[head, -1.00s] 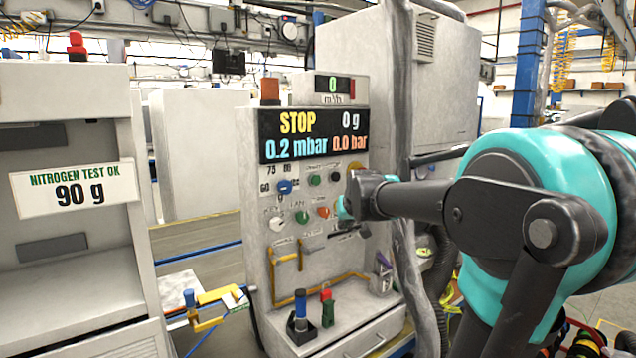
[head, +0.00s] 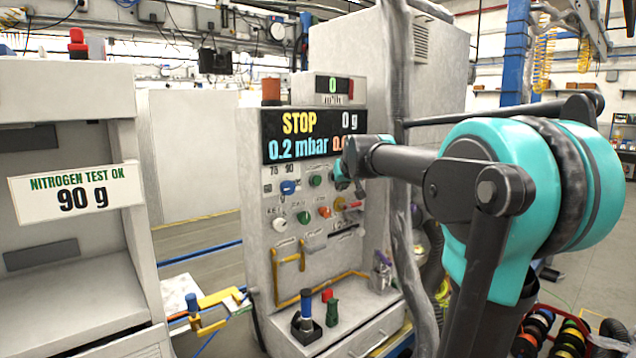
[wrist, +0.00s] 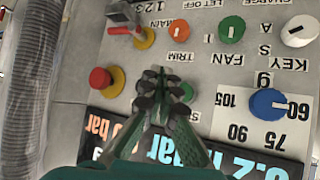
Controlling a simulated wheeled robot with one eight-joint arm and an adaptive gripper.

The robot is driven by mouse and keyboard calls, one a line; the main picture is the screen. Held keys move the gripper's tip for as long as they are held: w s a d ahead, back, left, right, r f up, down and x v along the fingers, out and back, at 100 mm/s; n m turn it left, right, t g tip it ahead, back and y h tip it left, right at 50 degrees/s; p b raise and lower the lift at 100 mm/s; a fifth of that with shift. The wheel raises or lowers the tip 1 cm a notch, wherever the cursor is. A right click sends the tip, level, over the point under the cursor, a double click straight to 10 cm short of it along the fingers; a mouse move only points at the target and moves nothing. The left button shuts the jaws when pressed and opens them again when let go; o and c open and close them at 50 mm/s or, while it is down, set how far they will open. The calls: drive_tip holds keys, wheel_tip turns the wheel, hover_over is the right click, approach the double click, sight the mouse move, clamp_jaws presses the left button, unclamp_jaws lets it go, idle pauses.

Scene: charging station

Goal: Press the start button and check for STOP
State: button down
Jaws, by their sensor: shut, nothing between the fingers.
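The machine's control panel (head: 290,235) stands in the middle of the head view. Its display (head: 299,123) reads STOP, 0 g and 0.2 mbar, with the lower right reading partly covered by my arm. A green button (head: 315,180) sits just below the display; in the wrist view it (wrist: 187,92) shows right beside my fingertips, its label mostly hidden. My gripper (wrist: 160,82) is shut and empty, close to the panel between this green button and a red button on a yellow base (wrist: 105,81). I cannot tell whether it touches the panel. In the head view my gripper (head: 342,172) overlaps the panel's upper right.
A blue knob (head: 288,187), a green FAN knob (head: 304,217) and a white key knob (head: 280,225) surround the spot. A grey hose (head: 399,200) runs down the panel's right side. A cabinet (head: 75,285) labelled NITROGEN TEST OK 90 g stands left.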

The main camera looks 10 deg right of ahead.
sight(321, 180)
drive_tip(key=w+a, duration=0.4)
drive_tip(key=w, duration=0.2)
drive_tip(key=shift+w+a, duration=0.25)
drive_tip(key=shift+w, duration=0.15)
drive_tip(key=shift+w+a, duration=0.1)
drive_tip(key=shift+w, duration=0.05)
idle(1.2)
drive_tip(key=shift+w+a, duration=0.15)
drive_tip(key=shift+w, duration=0.05)
drive_tip(key=shift+w+a, duration=0.25)
drive_tip(key=shift+w, duration=0.15)
idle(0.9)
drive_tip(key=shift+s, duration=0.1)
drive_tip(key=shift+s+d, duration=0.5)
drive_tip(key=shift+s, duration=0.15)
drive_tip(key=shift+s, duration=0.1)
drive_tip(key=s+d, duration=0.1)
drive_tip(key=s, duration=0.1)
drive_tip(key=s+d, duration=0.1)
drive_tip(key=s, duration=0.1)
drive_tip(key=shift+d, duration=0.35)
